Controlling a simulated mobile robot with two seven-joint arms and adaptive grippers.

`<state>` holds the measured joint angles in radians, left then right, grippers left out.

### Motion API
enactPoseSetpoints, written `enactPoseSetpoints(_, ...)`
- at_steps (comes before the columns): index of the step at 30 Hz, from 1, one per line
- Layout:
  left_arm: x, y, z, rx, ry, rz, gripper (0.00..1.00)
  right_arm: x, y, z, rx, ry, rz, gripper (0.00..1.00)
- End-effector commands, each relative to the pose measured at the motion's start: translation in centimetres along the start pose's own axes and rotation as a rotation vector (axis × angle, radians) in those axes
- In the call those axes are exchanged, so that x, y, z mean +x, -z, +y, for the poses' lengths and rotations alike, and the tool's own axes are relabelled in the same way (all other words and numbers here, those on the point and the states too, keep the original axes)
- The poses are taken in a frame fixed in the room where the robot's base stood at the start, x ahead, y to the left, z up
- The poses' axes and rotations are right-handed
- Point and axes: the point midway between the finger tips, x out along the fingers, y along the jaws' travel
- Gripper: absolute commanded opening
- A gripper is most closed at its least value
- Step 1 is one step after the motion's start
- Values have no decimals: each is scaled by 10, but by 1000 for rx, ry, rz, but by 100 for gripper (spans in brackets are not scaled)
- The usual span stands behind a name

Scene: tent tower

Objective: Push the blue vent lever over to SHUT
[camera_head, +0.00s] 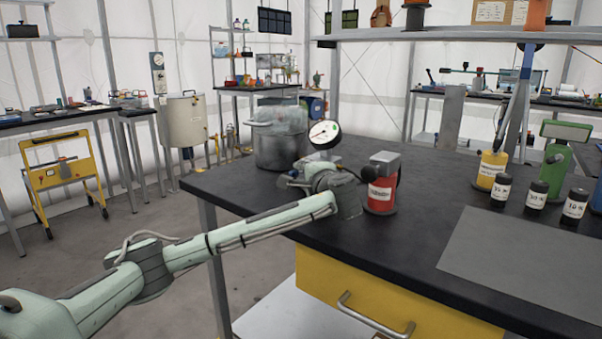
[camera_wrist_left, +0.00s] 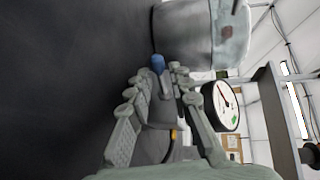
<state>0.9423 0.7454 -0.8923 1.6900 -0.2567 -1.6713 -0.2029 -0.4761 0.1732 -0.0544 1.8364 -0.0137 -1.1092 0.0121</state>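The blue vent lever's knob (camera_wrist_left: 157,62) shows in the left wrist view, just ahead of the gap between my left fingertips, close to the pot's side. A grey part below it sits between the fingers. My left gripper (camera_wrist_left: 160,76) has its fingers apart there; I cannot tell whether either touches the lever. No SHUT marking is readable. My right gripper is not in view.
A dial gauge (camera_head: 324,134) stands close above my left gripper. A red canister (camera_head: 381,192) stands just right of it on the bench (camera_head: 400,235). Yellow and green devices and several dark jars stand farther right. The bench's left front edge lies under my left arm.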

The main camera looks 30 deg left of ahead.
Motion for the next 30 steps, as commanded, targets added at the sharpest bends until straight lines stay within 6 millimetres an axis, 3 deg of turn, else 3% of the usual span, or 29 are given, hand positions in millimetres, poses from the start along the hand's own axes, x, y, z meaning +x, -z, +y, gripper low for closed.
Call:
enactPoseSetpoints(11, 7, 0, 0, 0, 1, 0, 20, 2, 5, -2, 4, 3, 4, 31)
enactPoseSetpoints(16, 7, 0, 0, 0, 0, 0, 0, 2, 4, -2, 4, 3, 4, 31)
enactPoseSetpoints(24, 8, -2, -1, 7, -3, 29, 0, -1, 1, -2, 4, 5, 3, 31)
enactPoseSetpoints(30, 12, -5, -1, 33, -8, 157, 0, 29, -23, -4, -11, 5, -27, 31)
